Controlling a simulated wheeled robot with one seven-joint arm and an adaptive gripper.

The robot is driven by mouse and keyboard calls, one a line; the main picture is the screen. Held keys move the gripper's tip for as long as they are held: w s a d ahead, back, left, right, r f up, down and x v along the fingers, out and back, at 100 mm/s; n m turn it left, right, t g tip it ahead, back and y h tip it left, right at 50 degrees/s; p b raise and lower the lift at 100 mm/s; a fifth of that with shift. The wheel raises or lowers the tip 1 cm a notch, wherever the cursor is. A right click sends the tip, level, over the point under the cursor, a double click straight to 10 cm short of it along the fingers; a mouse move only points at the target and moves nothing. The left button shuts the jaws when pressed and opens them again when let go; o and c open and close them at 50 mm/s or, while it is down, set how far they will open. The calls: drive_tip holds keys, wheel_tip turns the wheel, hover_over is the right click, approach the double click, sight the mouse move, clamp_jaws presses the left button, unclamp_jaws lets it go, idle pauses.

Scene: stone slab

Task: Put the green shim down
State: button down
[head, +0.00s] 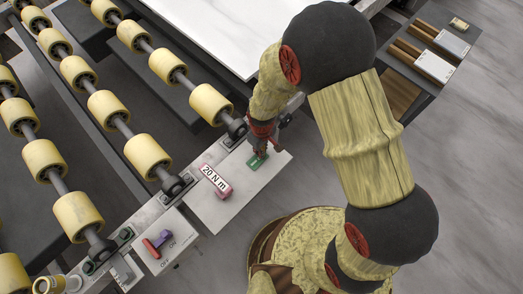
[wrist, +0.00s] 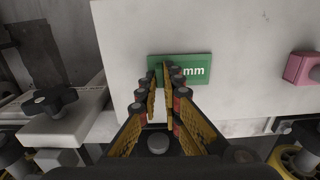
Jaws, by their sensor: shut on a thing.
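The green shim (head: 257,160) is a small flat plate with white lettering, at the far end of a pale metal shelf (head: 228,207). In the wrist view the shim (wrist: 196,70) lies across my fingertips, and the letters "mm" show on its right part. My gripper (head: 261,148) points down and is shut on the shim; its fingertips (wrist: 163,72) hide the shim's middle. The shim is over the shelf's flat top, very close to it; I cannot tell whether it touches.
A pink tool labelled "20 N m" (head: 216,182) lies on the same shelf. Nearer is an ON/OFF switch box (head: 165,252) with a red and purple handle. Yellow rollers (head: 148,152) run along the left. A white slab (head: 213,28) lies behind. Bare shelf lies between shim and tool.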

drive_tip(key=shift+f, duration=0.15)
drive_tip(key=c, duration=2)
unclamp_jaws()
drive_tip(key=w+d+r+m+t+p, duration=0.1)
drive_tip(key=d+r+p, duration=0.1)
drive_tip(key=r, duration=0.9)
drive_tip(key=w+d+r+m+p, duration=0.1)
drive_tip(key=d+r+p, duration=0.15)
drive_tip(key=r, duration=0.95)
drive_tip(key=s+d+r+m+t, duration=0.35)
drive_tip(key=d+r, duration=0.75)
drive_tip(key=r, duration=0.4)
drive_tip(key=s+d+r+m, duration=0.1)
drive_tip(key=s+d+r, duration=0.1)
drive_tip(key=s, duration=0.1)
drive_tip(key=s+d+r+m, duration=0.2)
drive_tip(key=s, duration=0.1)
drive_tip(key=s+d+r+m+t, duration=0.1)
drive_tip(key=s+d+r, duration=0.1)
drive_tip(key=s+r, duration=0.1)
drive_tip(key=shift+d+b, duration=0.15)
drive_tip(key=shift+b, duration=0.25)
